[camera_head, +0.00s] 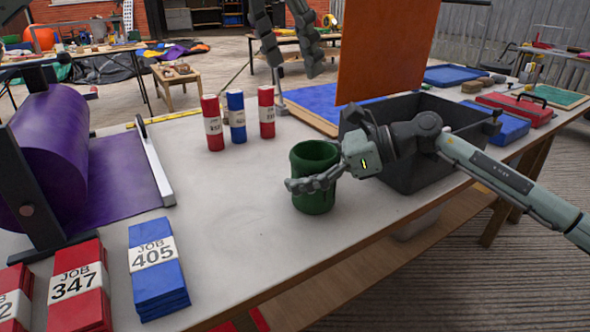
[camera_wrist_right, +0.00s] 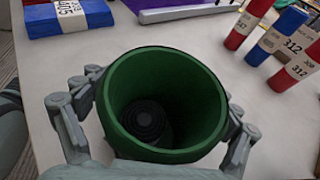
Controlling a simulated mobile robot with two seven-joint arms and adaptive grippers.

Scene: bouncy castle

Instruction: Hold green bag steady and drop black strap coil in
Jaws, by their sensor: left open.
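The green bag (camera_head: 314,160), an open-topped round container, stands upright on the pale table. My right gripper (camera_head: 316,182) has its fingers on either side of the bag and is shut on it. The right wrist view looks down into the bag (camera_wrist_right: 195,85), with my right gripper's fingers (camera_wrist_right: 155,120) at its left and right sides. The black strap coil (camera_wrist_right: 148,118) lies inside at the bottom of the bag. My left gripper (camera_head: 294,66) is open and empty, raised above the table behind the bag.
A black crate (camera_head: 412,178) stands right of the bag, with an orange panel (camera_head: 386,50) behind it. Red and blue rolls (camera_head: 237,116) stand behind the bag. A purple roll (camera_head: 52,150) and JOB-labelled stacks (camera_head: 157,268) are at left. The table between is clear.

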